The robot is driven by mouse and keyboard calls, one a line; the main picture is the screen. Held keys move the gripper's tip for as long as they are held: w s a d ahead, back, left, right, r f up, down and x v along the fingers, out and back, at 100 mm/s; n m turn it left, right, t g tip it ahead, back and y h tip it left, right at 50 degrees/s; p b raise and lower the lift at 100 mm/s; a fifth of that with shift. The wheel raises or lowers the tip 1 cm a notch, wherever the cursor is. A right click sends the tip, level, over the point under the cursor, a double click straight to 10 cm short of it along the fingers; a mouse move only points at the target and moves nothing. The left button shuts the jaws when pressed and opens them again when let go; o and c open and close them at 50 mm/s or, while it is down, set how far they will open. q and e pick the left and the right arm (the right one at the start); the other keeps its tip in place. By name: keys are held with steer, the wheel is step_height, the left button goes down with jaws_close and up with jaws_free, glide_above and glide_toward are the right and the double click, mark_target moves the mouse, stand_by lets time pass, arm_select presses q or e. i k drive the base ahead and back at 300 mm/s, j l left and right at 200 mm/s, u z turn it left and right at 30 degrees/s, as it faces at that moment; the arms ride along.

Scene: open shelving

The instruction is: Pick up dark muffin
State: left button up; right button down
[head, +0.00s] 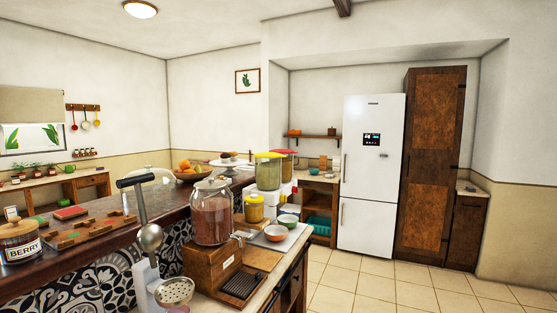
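A white plate or stand (231,163) is on the far end of the raised wooden counter. Small brown and dark baked items (225,156) sit on it, and one may be the dark muffin, but they are too small to tell apart. Neither of my grippers is in view.
The raised counter (110,232) runs along the left, with a fruit bowl (192,174) and a BERRY jar (19,242). A large glass jar (212,212), canisters (268,171) and bowls (276,233) crowd the lower counter. The tiled floor (370,285) at right is clear before the fridge (370,175).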

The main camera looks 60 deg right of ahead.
mark_target(225, 158)
steer(key=z, duration=1.45)
steer(key=i+l+z, duration=0.4)
steer(key=i+l, duration=0.15)
steer(key=l, duration=0.15)
steer(key=i+l+z, duration=0.3)
steer(key=i+l, duration=0.2)
steer(key=i, duration=0.4)
steer(key=i+l+z, duration=0.25)
steer(key=i, duration=0.65)
steer(key=i+l+z, duration=0.15)
steer(key=i+z, duration=0.15)
steer(key=i, duration=0.6)
steer(key=i+u, duration=0.25)
steer(key=i, duration=0.2)
steer(key=i+u, duration=0.3)
steer(key=i, duration=0.15)
steer(key=i+l+u, duration=0.1)
steer(key=i+u, duration=0.15)
steer(key=i, duration=0.2)
steer(key=i+l+u, duration=0.25)
steer(key=i, duration=0.2)
steer(key=i+l+u, duration=0.3)
steer(key=i+j, duration=0.05)
steer(key=i, duration=0.05)
